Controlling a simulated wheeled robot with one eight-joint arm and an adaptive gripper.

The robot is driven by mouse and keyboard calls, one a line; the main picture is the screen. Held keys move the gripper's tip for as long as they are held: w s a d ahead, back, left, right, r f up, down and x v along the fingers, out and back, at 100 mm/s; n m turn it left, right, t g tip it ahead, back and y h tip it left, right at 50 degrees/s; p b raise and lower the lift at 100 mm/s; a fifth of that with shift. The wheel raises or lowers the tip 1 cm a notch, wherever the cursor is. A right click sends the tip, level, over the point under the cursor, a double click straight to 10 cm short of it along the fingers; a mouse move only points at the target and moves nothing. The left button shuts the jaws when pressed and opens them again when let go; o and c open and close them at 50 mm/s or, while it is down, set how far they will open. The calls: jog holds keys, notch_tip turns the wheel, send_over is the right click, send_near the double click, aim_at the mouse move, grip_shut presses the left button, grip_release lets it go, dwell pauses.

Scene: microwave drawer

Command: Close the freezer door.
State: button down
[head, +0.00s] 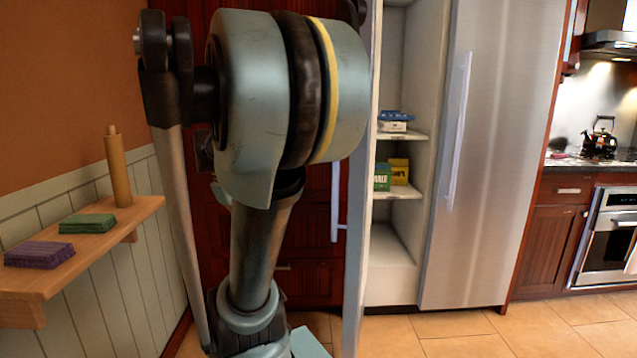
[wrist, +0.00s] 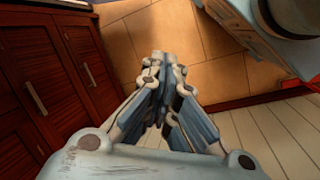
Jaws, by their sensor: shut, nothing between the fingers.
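The freezer door (head: 354,270) stands open in the head view, seen nearly edge-on just right of my arm. A long pale handle (head: 336,200) shows to the left of its edge. Behind the door is the open freezer compartment (head: 392,245), with its white shelves facing the room. My gripper (wrist: 164,62) shows in the wrist view with its fingers together and empty, above the tiled floor. It touches nothing that I can see. The head view does not show the fingertips clearly, and my arm hides part of the door side.
The steel fridge door (head: 490,150) to the right is shut. Small boxes (head: 392,175) sit on the freezer shelves. A wooden wall shelf (head: 130,215) is at the left. Dark red cabinets (wrist: 50,75) stand left in the wrist view. Tiled floor (head: 480,330) is clear in front.

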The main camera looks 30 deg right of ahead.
jog(key=w+d+r+n+g+h, duration=0.2)
jog(key=w+d+r+n+g, duration=0.1)
jog(key=w+d+r, duration=0.55)
jog(key=w+d+r+n+g+h, duration=0.25)
jog(key=w+d+r, duration=0.25)
jog(key=d, duration=0.7)
jog(key=s+r+x, duration=0.1)
jog(key=x, duration=1.2)
jog(key=shift+s+d+r+y, duration=0.25)
jog(key=shift+d+y, duration=0.1)
jog(key=shift+d, duration=0.1)
jog(key=shift+w, duration=0.1)
jog(key=shift+n, duration=0.25)
